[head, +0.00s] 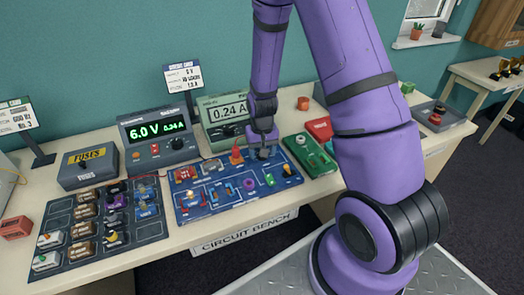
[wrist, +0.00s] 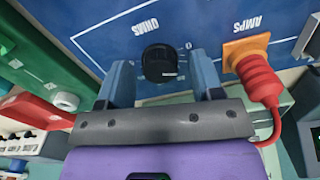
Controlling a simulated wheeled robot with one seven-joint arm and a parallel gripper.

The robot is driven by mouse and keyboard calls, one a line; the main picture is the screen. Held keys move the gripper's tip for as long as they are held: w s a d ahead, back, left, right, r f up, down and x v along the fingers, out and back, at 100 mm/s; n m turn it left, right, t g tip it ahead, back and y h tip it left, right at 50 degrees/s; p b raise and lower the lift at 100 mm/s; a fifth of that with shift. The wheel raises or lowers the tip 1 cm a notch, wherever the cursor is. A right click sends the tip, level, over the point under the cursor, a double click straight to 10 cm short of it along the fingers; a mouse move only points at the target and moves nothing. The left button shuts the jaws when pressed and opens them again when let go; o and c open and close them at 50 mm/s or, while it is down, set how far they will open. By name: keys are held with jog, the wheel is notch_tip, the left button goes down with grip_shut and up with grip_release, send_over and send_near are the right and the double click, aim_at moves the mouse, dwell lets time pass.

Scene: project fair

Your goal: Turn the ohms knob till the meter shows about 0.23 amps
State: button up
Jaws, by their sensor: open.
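The ohms knob (wrist: 160,62) is a black round knob on the blue circuit board (wrist: 110,30), beside the white OHMS label (wrist: 145,28). My gripper (wrist: 163,80) is open, with one finger on each side of the knob; I cannot tell whether they touch it. In the head view my gripper (head: 263,146) hides most of the knob at the back of the blue circuit board (head: 215,210). The meter (head: 228,112) reads 0.24 A. The power supply (head: 157,138) shows 6.0 V and 0.24 A.
A green device (head: 312,158) stands to the right of the board. A dark parts tray (head: 70,245) and a fuses box (head: 88,165) are on the left.

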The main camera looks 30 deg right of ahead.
jog(key=shift+r, duration=0.1)
notch_tip(320, 180, up, 11)
dwell(0.5)
jog(key=shift+f, duration=0.2)
jog(key=s+a+r+n+t, duration=0.15)
jog(key=s+r, duration=0.25)
jog(key=r, duration=0.5)
jog(key=s+a+r+t, duration=0.15)
jog(key=s+r, duration=0.25)
jog(key=r, duration=0.5)
jog(key=s+a+r+n+t, duration=0.1)
jog(key=s+r, duration=0.4)
jog(key=s, duration=0.2)
jog(key=s+a+r+n+t, duration=0.1)
jog(key=s+r, duration=0.3)
jog(key=s, duration=0.4)
jog(key=shift+s+r, duration=0.2)
jog(key=shift+r, duration=0.2)
jog(key=shift+a, duration=0.1)
